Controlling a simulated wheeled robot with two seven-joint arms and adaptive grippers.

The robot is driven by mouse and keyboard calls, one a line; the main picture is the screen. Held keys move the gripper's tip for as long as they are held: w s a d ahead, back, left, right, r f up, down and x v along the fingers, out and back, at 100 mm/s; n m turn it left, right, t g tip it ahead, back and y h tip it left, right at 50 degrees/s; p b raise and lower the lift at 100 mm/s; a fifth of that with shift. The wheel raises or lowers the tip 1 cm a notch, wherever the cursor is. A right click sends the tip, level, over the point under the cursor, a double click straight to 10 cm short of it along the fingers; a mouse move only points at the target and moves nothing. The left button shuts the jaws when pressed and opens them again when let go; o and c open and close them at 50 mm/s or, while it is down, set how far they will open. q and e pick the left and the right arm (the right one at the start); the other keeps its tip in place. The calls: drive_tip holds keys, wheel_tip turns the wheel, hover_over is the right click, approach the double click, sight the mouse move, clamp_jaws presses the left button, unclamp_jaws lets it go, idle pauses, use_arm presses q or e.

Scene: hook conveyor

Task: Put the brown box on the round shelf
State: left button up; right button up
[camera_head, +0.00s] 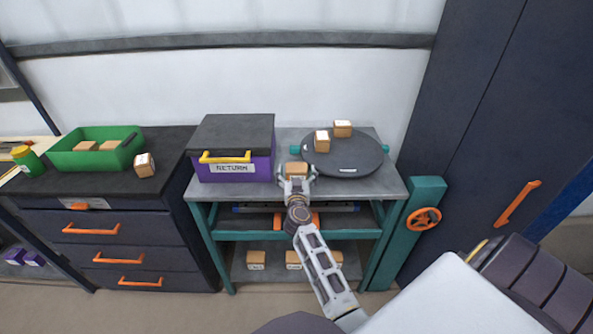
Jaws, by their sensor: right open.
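A brown box (297,169) sits on the grey top of the teal workbench, just left of the round shelf. My right gripper (297,178) is open at this box, with its fingers near the box's left and right sides; I cannot tell whether they touch it. The round shelf (370,160) is a dark disc on the right of the bench top. Two other brown boxes, one nearer (322,141) and one farther back (343,129), stand on its left and back part. My left gripper is not in view.
A purple bin with a dark lid (235,165) stands close left of the box. A green crate (70,159) and a loose box (145,165) are on the left cabinet. The bench's lower shelf holds several boxes. A dark cabinet (455,120) stands right. The disc's right part is clear.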

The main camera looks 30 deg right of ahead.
drive_tip(key=p+v, duration=0.1)
drive_tip(key=v, duration=0.1)
drive_tip(key=shift+s+a, duration=0.15)
drive_tip(key=shift+s, duration=0.15)
drive_tip(key=p+v, duration=0.1)
drive_tip(key=v, duration=0.4)
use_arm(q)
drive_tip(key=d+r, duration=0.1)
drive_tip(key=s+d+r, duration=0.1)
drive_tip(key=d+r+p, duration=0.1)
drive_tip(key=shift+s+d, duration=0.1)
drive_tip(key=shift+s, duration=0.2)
use_arm(e)
drive_tip(key=v, duration=0.3)
drive_tip(key=shift+a, duration=0.1)
